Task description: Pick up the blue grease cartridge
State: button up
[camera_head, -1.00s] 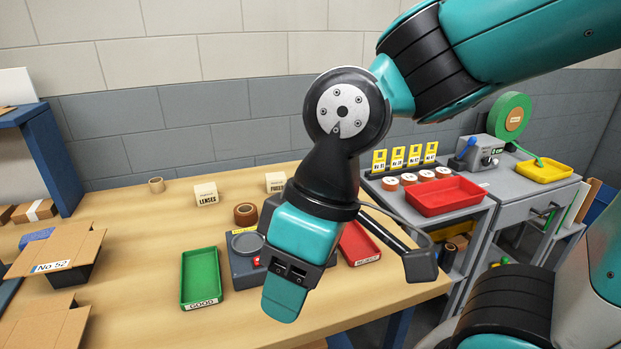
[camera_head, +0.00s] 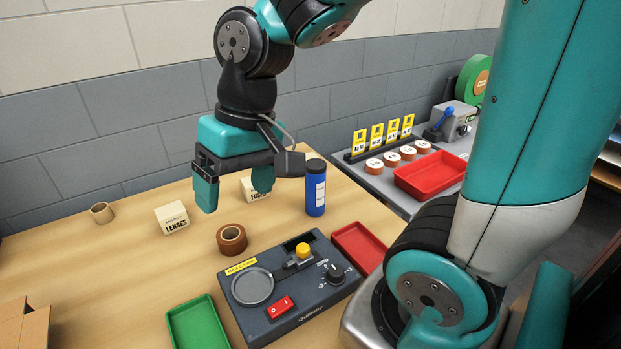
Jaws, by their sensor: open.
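The blue grease cartridge (camera_head: 315,190) stands upright on the wooden table, with a dark cap and a white label. It is at the back right of the table, behind the grey control box. My gripper (camera_head: 236,192) is open and empty, with its two teal fingers apart. It hangs above the table to the left of the cartridge, over the area of the small boxes. The right finger partly covers one white box. The gripper does not touch the cartridge.
A grey control box (camera_head: 318,298) sits in front of the cartridge. A red tray (camera_head: 358,246) lies to its right and a green tray (camera_head: 197,325) to its left. A brown tape roll (camera_head: 231,239), a LENSES box (camera_head: 172,218) and a second white box (camera_head: 250,190) stand nearby.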

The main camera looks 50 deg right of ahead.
jog(key=w+d+r+m+h+p, duration=0.1)
jog(key=w+d+m, duration=0.3)
jog(key=d, duration=0.2)
jog(key=w+d+r+m+p, duration=0.1)
jog(key=w+d+m+p, duration=0.15)
jog(key=d+m, duration=0.2)
jog(key=m+h+p, duration=0.2)
jog(key=m, duration=0.6)
send_over(317, 164)
jog(key=shift+g, duration=0.4)
notch_tip(317, 164, down, 12)
jog(key=shift+r+p, duration=0.1)
jog(key=shift+p, duration=0.9)
jog(key=shift+w+f+p, duration=0.2)
jog(key=shift+f+p, duration=1)
jog(key=shift+f, duration=2)
jog(key=c, duration=1.2)
jog(key=shift+c, duration=0.5)
jog(key=shift+r, duration=0.15)
